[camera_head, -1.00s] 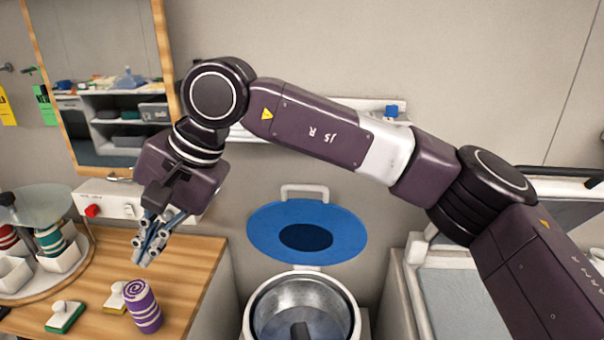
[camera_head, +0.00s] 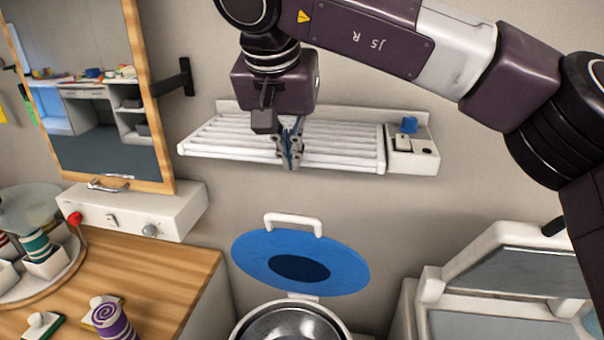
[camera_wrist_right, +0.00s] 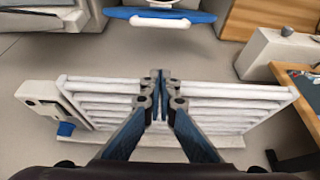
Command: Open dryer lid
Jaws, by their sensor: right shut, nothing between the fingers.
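The round blue lid (camera_head: 252,262) with a dark centre and a white handle (camera_head: 293,222) stands raised against the wall behind the open metal drum (camera_head: 290,328). The drum is cut off by the lower edge of the head view. In the right wrist view the lid's blue edge (camera_wrist_right: 120,12) and its handle (camera_wrist_right: 160,22) show at the top. My right gripper (camera_head: 290,165) is shut and empty, in front of the white slatted rack and above the lid, apart from the handle. My left gripper is not in view.
The white slatted rack (camera_head: 345,145) is fixed to the wall behind my right gripper. A wooden counter (camera_head: 165,270) with a purple rolled towel (camera_head: 112,322) and a white control box (camera_head: 135,213) is at left. A white-framed unit (camera_head: 500,270) stands at right.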

